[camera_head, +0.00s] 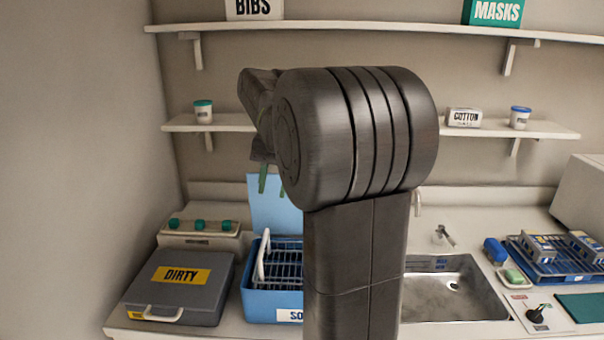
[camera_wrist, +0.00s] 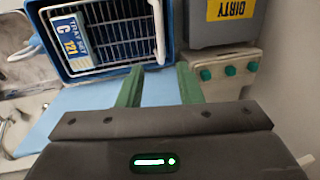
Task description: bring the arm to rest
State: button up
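My arm (camera_head: 355,240) stands raised in the middle of the head view, its large dark joint hiding part of the counter and wall. My gripper (camera_head: 272,180) shows only in part behind that joint, with green fingertips pointing down. In the wrist view my gripper (camera_wrist: 159,80) has its two green fingers apart, with nothing between them. It is above the counter, near a blue tub (camera_head: 272,306) and its upright light-blue lid (camera_head: 270,205). The tub also shows in the wrist view (camera_wrist: 166,45), holding a wire rack and a tag reading "TRAY SET C 121".
A grey case marked DIRTY (camera_head: 180,285) is at the left, before a box with green knobs (camera_head: 200,235). A sink (camera_head: 455,290) and a blue tray rack (camera_head: 550,265) are at the right. Shelves (camera_head: 500,128) cross the wall behind my arm.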

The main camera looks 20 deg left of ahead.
aim_at(265, 243)
jog(key=a+f, duration=0.1)
jog(key=f, duration=0.9)
jog(key=a+f, duration=0.1)
jog(key=f, duration=0.4)
jog(key=shift+s+a, duration=0.3)
jog(key=shift+s, duration=0.05)
jog(key=shift+f+b, duration=0.5)
jog(key=shift+b, duration=0.1)
